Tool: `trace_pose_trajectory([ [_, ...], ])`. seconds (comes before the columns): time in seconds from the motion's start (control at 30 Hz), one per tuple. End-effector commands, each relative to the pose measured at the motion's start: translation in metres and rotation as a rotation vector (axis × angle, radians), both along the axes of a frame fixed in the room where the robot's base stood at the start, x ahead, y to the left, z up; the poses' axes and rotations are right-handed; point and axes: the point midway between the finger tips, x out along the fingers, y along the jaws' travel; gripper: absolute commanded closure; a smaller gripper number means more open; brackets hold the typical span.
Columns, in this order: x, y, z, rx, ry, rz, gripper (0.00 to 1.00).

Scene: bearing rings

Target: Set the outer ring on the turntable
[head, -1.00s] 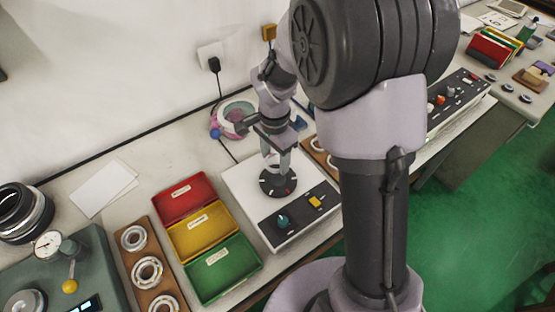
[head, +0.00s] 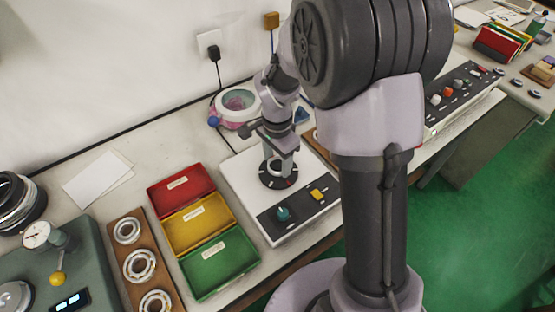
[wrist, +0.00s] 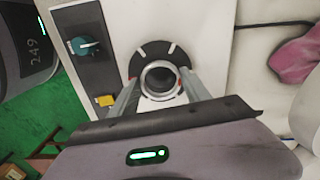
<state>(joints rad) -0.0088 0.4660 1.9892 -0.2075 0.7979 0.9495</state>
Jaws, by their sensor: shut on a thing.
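The turntable (head: 268,182) is a dark disc with white marks on a white box; the wrist view also shows the dark disc (wrist: 150,49). My gripper (head: 277,165) is directly over it, pointing down. In the wrist view my gripper (wrist: 158,84) has one finger on each side of a shiny metal outer ring (wrist: 160,96) and is shut on it. The ring lies flat and overlaps the disc's near part in that view. In the head view it sits low at the disc, partly hidden by the fingers. I cannot tell whether it touches the disc.
The box carries a teal knob (head: 284,213) and a yellow button (head: 318,194). Red, yellow and green trays (head: 221,260) stand to its left, then a wooden board with rings (head: 139,265) and a gauge (head: 38,234). A round pink-and-white device (head: 238,104) stands behind.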

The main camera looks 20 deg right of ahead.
Motion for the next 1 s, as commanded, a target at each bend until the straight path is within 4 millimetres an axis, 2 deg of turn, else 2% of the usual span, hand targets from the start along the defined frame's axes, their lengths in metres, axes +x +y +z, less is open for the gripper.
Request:
trace_pose_trajectory([
  [1.0,-0.0005,-0.0003,-0.0082,0.000,0.000,0.000,0.88],
])
